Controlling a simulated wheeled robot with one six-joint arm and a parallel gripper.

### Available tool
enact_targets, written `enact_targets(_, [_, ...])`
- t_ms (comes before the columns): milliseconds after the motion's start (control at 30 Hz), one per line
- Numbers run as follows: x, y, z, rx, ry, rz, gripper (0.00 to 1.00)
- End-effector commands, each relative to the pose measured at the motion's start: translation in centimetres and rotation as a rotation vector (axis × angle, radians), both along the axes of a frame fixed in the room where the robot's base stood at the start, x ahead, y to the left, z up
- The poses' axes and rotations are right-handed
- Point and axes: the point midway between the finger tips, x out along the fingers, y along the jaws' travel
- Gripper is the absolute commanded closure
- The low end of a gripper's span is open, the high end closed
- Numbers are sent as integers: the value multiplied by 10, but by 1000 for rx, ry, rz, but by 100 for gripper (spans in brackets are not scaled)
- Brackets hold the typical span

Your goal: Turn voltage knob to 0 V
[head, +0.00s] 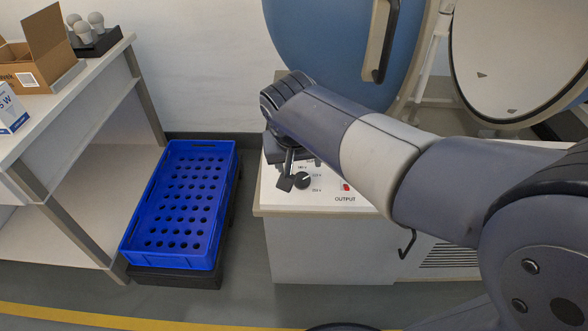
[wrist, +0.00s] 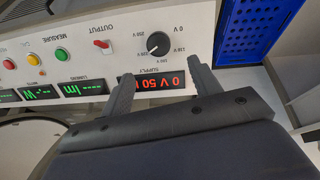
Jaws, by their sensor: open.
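The voltage knob (wrist: 158,43) is a round black dial on the white panel, with voltage labels printed around it. A light mark shows on the knob, but the exact label it points at is too small to tell. In the head view the knob (head: 303,180) shows beside my gripper (head: 291,172). In the wrist view my gripper (wrist: 162,66) is open and empty. Its fingers straddle the display, with the knob just beyond the tips and not gripped.
A red OUTPUT switch (wrist: 102,44) sits beside the knob, with green, yellow and red buttons further left. A blue round door (head: 335,40) rises behind my arm.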

Motion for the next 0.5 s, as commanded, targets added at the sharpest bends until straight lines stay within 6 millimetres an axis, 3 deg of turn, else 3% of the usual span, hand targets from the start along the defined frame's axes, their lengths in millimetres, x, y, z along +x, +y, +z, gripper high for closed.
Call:
enact_targets(300, [21, -5, -57, -2, 6, -2, 41])
enact_targets(500, [34, -7, -84, -1, 5, -2, 41])
